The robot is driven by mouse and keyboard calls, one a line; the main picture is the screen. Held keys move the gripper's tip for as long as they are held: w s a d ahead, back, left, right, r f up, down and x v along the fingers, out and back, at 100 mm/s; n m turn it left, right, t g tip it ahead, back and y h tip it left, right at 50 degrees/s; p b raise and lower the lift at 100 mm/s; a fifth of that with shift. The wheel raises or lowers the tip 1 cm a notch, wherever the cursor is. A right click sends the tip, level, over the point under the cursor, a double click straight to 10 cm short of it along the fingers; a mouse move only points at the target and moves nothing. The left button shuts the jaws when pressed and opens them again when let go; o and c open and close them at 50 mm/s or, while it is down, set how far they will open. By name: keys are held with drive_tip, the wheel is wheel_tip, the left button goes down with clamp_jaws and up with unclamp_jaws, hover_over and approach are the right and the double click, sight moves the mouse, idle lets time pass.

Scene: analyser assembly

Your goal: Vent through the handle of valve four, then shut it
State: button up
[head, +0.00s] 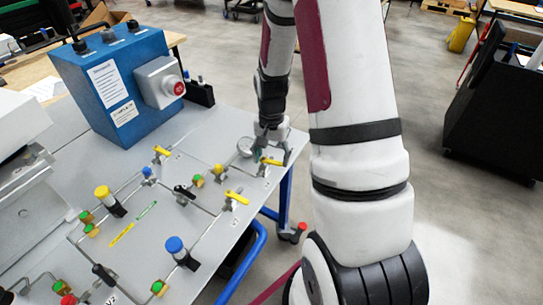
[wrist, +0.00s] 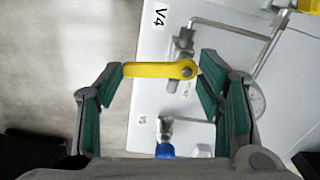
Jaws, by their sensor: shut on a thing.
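The yellow lever handle (wrist: 152,70) of the valve marked V4 lies level across the wrist view, crosswise to its grey valve body (wrist: 182,45). The V4 label (wrist: 159,17) is on the panel just above it. My gripper (wrist: 160,78) has one finger pad at each end of the handle and is shut on it lengthwise. In the head view my gripper (head: 271,153) is at the panel's far right edge, with the yellow handle (head: 272,162) partly hidden by the fingers.
A round gauge (head: 245,147) stands close beside my gripper. Other yellow handles (head: 236,198), pipes and coloured caps cover the panel (head: 150,262). A blue box (head: 112,75) with a red button (head: 179,88) stands at the back. Open floor lies right of the panel.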

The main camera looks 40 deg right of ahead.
drive_tip(key=n, duration=0.3)
drive_tip(key=shift+w+d+n+p, duration=0.2)
drive_tip(key=shift+d+n+p, duration=0.15)
drive_tip(key=shift+n+p, duration=0.05)
drive_tip(key=n, duration=0.1)
drive_tip(key=n+p, duration=0.1)
drive_tip(key=n, duration=0.1)
drive_tip(key=shift+w+d+n, duration=0.2)
drive_tip(key=shift+w+n, duration=0.1)
drive_tip(key=shift+w, duration=0.1)
drive_tip(key=n, duration=0.2)
drive_tip(key=w+n+p, duration=0.1)
drive_tip(key=n, duration=0.1)
drive_tip(key=shift+d, duration=0.1)
drive_tip(key=shift+w+n+p, duration=0.2)
drive_tip(key=shift+n+p, duration=0.1)
drive_tip(key=shift+n, duration=0.75)
drive_tip(key=shift+w+n+p, duration=0.2)
drive_tip(key=shift+n+p, duration=0.1)
drive_tip(key=shift+n, duration=0.75)
drive_tip(key=shift+w, duration=0.1)
drive_tip(key=o, duration=1.1)
drive_tip(key=shift+o, duration=0.2)
wheel_tip(320, 180, up, 12)
